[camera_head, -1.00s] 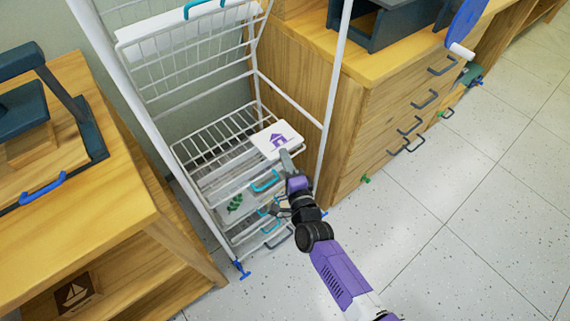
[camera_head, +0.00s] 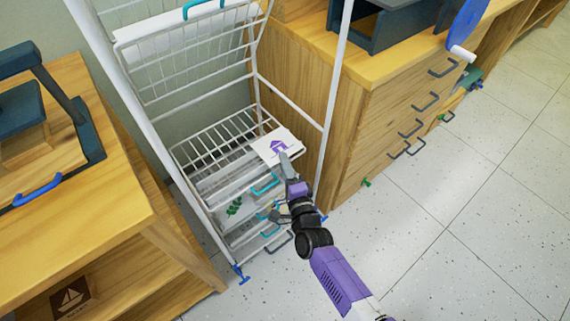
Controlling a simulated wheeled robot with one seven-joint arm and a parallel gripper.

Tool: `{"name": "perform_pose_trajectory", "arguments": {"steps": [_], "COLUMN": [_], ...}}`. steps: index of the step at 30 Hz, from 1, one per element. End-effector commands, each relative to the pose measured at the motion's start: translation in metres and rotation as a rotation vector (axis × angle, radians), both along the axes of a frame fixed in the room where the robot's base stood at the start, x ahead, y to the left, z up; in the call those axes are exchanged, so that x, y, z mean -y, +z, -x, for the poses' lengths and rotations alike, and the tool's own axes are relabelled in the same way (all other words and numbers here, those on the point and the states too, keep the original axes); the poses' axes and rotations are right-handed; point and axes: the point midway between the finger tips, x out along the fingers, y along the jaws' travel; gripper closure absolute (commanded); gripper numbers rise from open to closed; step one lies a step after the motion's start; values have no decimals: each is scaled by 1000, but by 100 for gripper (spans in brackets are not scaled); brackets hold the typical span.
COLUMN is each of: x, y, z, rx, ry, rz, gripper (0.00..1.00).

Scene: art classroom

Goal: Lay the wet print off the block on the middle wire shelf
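The print is a white sheet with a purple house (camera_head: 284,139). It lies out flat over the front right part of an open wire shelf (camera_head: 195,150) in the white rack. My gripper (camera_head: 285,158) reaches up from the lower right, and its tip is at the print's near edge. It appears shut on that edge; the lower finger is hidden under the sheet. I cannot tell whether the print touches the wires. The left and rear parts of this shelf look empty.
The upper shelf (camera_head: 180,65) is tipped up. Lower shelves with teal handles sit below, one bearing a green leaf print (camera_head: 234,207). A wooden table (camera_head: 90,210) stands left and a wooden cabinet (camera_head: 375,120) right of the rack. Open floor (camera_head: 480,200) lies at right.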

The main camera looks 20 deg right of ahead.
Motion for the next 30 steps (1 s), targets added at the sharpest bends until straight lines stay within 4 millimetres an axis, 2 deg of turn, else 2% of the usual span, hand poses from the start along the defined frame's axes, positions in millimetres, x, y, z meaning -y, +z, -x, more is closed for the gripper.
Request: {"name": "perform_pose_trajectory", "arguments": {"steps": [5,21,25,30], "x": [0,-6,-6,-6], "y": [3,3,3,3], "z": [4,102,115,120], "rx": [-2,-1,0,0], "ry": [0,0,0,0], "rz": [0,-1,0,0], "gripper": [76,76,76,76]}}
